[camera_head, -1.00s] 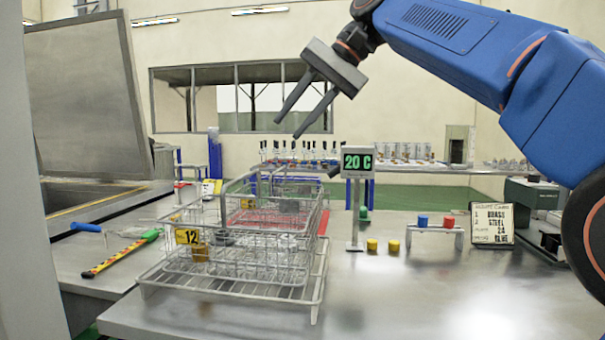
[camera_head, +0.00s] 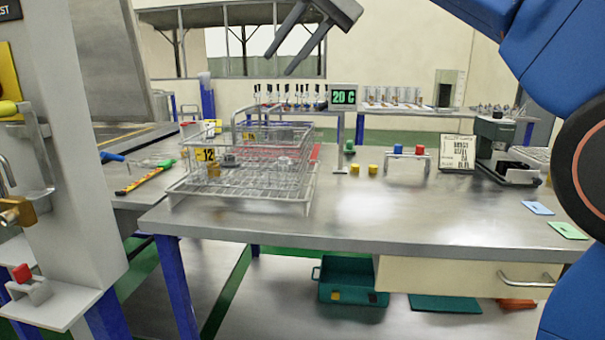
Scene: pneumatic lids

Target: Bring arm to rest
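My gripper (camera_head: 286,45) hangs in the air at the top of the picture, above and behind the wire basket in the picture. Its two grey fingers are apart, with nothing seen between them. Part of the gripper body is cut by the top edge. My blue arm (camera_head: 572,50) reaches in from the right side and its upper links leave the frame.
A wire basket (camera_head: 262,176) with a yellow "12" tag stands on the steel table (camera_head: 340,225). A temperature display (camera_head: 343,97), colored knobs (camera_head: 398,149) and a microscope-like device (camera_head: 508,150) stand behind. A white post (camera_head: 65,130) is at left. The table front is clear.

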